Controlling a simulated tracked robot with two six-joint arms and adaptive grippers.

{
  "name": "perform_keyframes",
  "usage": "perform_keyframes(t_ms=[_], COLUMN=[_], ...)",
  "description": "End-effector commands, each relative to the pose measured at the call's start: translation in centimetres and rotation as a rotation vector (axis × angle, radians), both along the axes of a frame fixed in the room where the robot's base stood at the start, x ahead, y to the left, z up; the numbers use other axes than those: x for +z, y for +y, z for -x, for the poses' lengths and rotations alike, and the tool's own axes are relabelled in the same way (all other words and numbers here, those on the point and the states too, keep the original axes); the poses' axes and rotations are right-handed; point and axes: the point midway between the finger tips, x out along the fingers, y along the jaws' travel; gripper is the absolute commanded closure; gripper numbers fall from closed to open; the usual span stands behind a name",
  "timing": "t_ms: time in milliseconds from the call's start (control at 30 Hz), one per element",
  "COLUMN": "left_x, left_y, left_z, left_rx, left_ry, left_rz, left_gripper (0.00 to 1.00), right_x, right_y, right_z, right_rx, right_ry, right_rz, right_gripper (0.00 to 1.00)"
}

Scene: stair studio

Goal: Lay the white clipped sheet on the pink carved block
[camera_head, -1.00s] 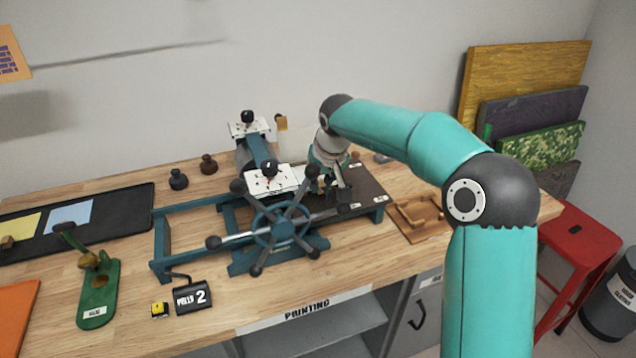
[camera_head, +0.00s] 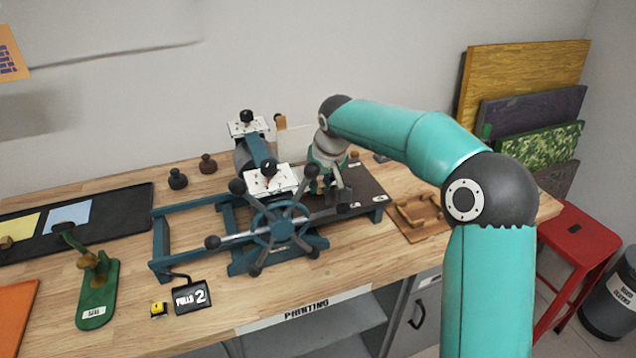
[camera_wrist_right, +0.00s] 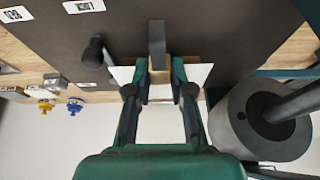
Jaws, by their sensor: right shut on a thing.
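My right gripper (camera_head: 328,190) is over the dark bed of the press, behind the right side of the spoked wheel. In the right wrist view its green fingers (camera_wrist_right: 161,72) are shut on a small tan clip (camera_wrist_right: 160,92). The white clipped sheet (camera_wrist_right: 197,74) shows on both sides of the fingertips, over the dark bed. My left gripper is not in view.
The press wheel (camera_head: 281,229) and roller (camera_head: 255,153) stand close left of the gripper. A black tray (camera_head: 125,210) and green stand (camera_head: 98,290) are further left. A red stool (camera_head: 578,240) stands beyond the bench.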

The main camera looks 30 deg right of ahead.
Motion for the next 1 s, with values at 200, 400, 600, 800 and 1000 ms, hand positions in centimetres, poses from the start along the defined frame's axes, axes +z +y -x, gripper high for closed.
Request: perform_keyframes(t_ms=[200,400,600,800,1000], left_x=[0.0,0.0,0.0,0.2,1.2], left_y=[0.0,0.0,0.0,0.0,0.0], left_z=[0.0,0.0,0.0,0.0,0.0], left_rx=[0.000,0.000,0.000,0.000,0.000], left_ry=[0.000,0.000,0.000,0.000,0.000], left_rz=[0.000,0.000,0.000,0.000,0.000], left_gripper=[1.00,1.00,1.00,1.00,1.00], right_x=[0.0,0.0,0.0,0.2,1.4], right_y=[0.0,0.0,0.0,0.0,0.0], right_z=[0.0,0.0,0.0,0.0,0.0], right_rx=[0.000,0.000,0.000,0.000,0.000], right_ry=[0.000,0.000,0.000,0.000,0.000], right_rz=[0.000,0.000,0.000,0.000,0.000], right_gripper=[0.93,0.55,0.49,0.49,0.49])
